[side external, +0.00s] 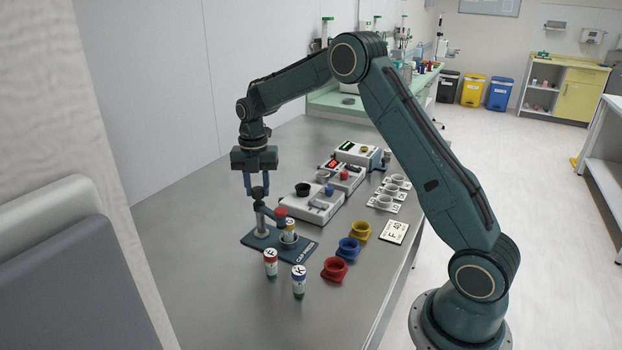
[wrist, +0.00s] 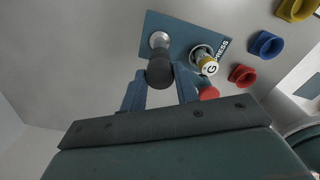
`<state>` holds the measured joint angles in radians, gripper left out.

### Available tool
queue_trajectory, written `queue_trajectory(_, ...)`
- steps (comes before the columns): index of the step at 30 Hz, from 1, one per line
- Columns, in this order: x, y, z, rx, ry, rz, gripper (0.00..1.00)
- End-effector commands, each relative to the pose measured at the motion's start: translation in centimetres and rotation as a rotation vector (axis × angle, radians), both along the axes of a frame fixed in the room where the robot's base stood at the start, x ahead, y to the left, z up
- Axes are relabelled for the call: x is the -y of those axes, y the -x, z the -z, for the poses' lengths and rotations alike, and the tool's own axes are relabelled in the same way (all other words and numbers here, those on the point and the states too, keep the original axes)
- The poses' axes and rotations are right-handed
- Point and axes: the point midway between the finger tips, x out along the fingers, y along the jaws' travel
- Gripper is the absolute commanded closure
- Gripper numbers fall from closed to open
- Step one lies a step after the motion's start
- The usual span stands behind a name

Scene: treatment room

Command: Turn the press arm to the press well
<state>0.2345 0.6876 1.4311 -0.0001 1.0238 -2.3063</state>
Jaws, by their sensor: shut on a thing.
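My gripper (side external: 257,192) is shut on the knob, one blue finger on each side. A vial marked G (wrist: 208,66) with a yellow band stands in the press well (wrist: 197,54).
Two capped vials, one red (side external: 271,263) and one blue (side external: 299,281), stand in front of the press. Red (side external: 335,269), blue (side external: 348,249) and yellow (side external: 360,231) cups stand to the right. Grey devices (side external: 311,203) sit behind. The table's left side is clear.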

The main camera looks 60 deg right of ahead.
Motion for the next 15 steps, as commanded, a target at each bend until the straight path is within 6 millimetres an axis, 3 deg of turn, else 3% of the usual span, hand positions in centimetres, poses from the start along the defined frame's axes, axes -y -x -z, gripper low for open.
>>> queue_trajectory(15,0.06,-0.06,-0.21,0.004,0.001,-0.271,1.0)
